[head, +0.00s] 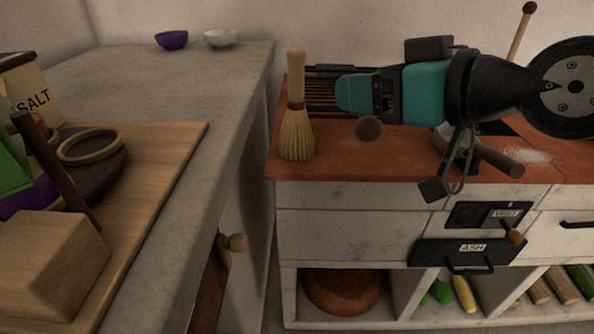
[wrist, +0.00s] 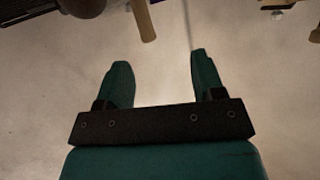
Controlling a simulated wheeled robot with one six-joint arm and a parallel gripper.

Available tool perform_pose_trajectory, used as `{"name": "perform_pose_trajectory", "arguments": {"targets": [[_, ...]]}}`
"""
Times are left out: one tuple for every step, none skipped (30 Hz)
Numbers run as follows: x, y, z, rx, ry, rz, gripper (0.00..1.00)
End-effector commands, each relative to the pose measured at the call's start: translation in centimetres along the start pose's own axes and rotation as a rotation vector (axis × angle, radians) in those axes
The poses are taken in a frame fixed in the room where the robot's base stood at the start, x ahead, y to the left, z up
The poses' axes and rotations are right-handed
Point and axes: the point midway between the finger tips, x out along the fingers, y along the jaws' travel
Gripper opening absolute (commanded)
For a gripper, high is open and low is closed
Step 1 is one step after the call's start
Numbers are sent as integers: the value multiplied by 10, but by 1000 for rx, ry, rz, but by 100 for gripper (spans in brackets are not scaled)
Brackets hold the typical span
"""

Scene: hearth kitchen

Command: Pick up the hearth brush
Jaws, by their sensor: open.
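The hearth brush (head: 295,132) stands upright, pale bristles down and wooden handle up, at the left end of the red-brown hearth top. My gripper (head: 346,92) is teal and black. In the head view it lies level, pointing left, to the right of the brush handle and apart from it; one finger hides the other. In the wrist view my gripper (wrist: 163,70) has its two fingers spread with nothing between them. A pale wooden rod (wrist: 143,20) beyond the fingertips looks like the brush handle; its lower part is out of that view.
A dark grate (head: 320,85) lies right behind the brush. A dark ball (head: 368,128) shows below my gripper. A grey counter (head: 190,85) stands to the left with a gap before the hearth. It bears a wooden board (head: 185,150), a purple bowl (head: 172,40) and a white bowl (head: 221,38).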

Motion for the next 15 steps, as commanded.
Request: {"name": "perform_pose_trajectory", "arguments": {"targets": [[10, 6, 22, -13, 64, 16, 62], [12, 8, 23, -22, 101, 27, 62], [14, 11, 24, -32, 144, 39, 62], [16, 12, 24, -38, 173, 48, 62], [16, 14, 24, -44, 198, 56, 62], [17, 16, 24, -51, 226, 65, 62], [17, 17, 23, -55, 244, 71, 62], [17, 18, 22, -58, 258, 76, 62], [17, 19, 21, -60, 272, 80, 62], [18, 19, 19, -61, 280, 83, 62], [18, 19, 17, -62, 284, 84, 62], [20, 20, 14, -63, 287, 85, 62], [22, 20, 12, -63, 288, 85, 62], [25, 20, 9, -63, 287, 85, 62], [30, 20, 6, -62, 285, 85, 62]]}}
